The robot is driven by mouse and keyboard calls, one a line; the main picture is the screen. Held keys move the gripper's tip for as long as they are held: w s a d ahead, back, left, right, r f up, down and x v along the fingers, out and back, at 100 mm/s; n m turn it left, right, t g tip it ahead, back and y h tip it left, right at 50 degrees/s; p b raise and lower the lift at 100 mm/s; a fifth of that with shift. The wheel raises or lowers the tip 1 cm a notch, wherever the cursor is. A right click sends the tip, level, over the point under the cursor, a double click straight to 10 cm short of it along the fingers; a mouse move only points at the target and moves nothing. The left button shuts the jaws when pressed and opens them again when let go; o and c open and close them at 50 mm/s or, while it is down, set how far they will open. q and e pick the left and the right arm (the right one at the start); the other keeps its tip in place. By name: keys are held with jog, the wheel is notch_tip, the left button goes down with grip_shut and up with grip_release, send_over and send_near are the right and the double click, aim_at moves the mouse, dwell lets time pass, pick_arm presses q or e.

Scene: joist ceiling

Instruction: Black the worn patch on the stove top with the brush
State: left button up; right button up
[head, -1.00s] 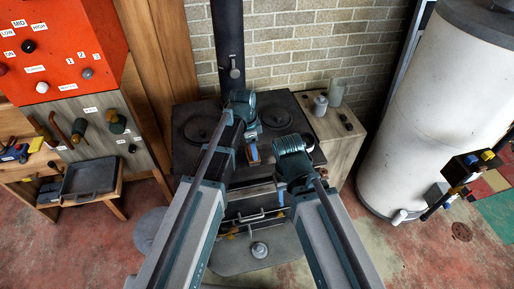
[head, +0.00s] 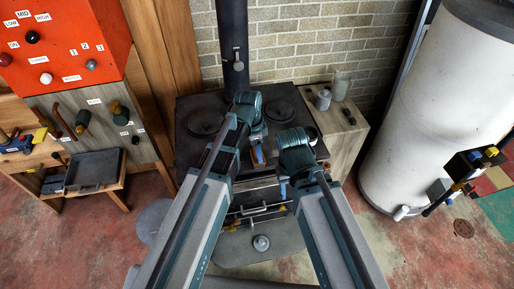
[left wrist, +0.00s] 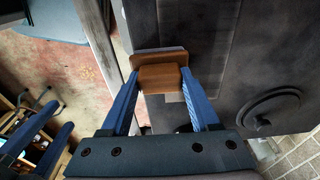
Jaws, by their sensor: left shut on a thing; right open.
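The dark stove top (head: 190,150) has two round lids, and one lid also shows in the left wrist view (left wrist: 270,109). My left gripper (head: 258,154) is above its front middle part. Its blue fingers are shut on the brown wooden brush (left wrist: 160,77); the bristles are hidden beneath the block. A paler grey worn patch (left wrist: 212,45) shows on the stove top beside the brush. I cannot tell whether the brush touches the surface. My right gripper (head: 284,190) is open and empty at the stove's front right; its blue fingers also show in the left wrist view (left wrist: 35,138).
A stove pipe (head: 234,45) rises behind the stove. A wooden cabinet (head: 343,135) with a grey canister (head: 323,100) and a jar stands to the right, then a white tank (head: 415,105). A rail runs along the stove front. A dark tray (head: 94,170) lies at left.

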pick_arm(q)
jog(key=shift+s+a, duration=0.2)
jog(key=shift+a, duration=0.3)
jog(key=shift+s+a, duration=0.15)
jog(key=shift+a, duration=0.35)
jog(key=shift+w+a, duration=0.3)
jog(key=shift+w, duration=0.7)
jog(key=shift+w+a, duration=0.3)
jog(key=shift+w, duration=0.65)
jog(key=shift+a, duration=0.1)
jog(key=shift+s+a, duration=0.3)
jog(key=shift+a, duration=0.6)
jog(key=shift+s+d, duration=0.1)
